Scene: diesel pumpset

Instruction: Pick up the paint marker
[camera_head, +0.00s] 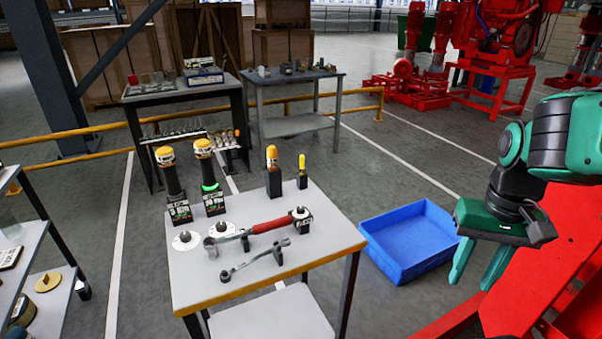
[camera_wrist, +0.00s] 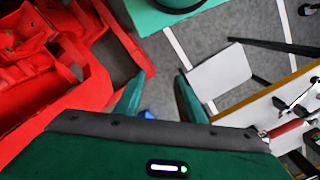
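One is a small yellow-topped item (camera_head: 302,161); the other is a larger orange-and-white-topped item (camera_head: 272,155). The yellow-topped one looks most like the paint marker, but I cannot tell for sure. My gripper (camera_head: 471,283) hangs to the right of the table, beyond the blue bin, pointing down. Its two green fingers are apart with nothing between them, as the wrist view also shows (camera_wrist: 160,88). The marker is not recognisable in the wrist view.
Two tall black-and-yellow tools (camera_head: 171,175) (camera_head: 207,168) stand at the table's back left. A red-handled wrench (camera_head: 271,225) and a grey wrench (camera_head: 255,262) lie in front. A blue bin (camera_head: 408,240) is on the floor beside the table. Red machinery (camera_head: 525,290) is below my arm.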

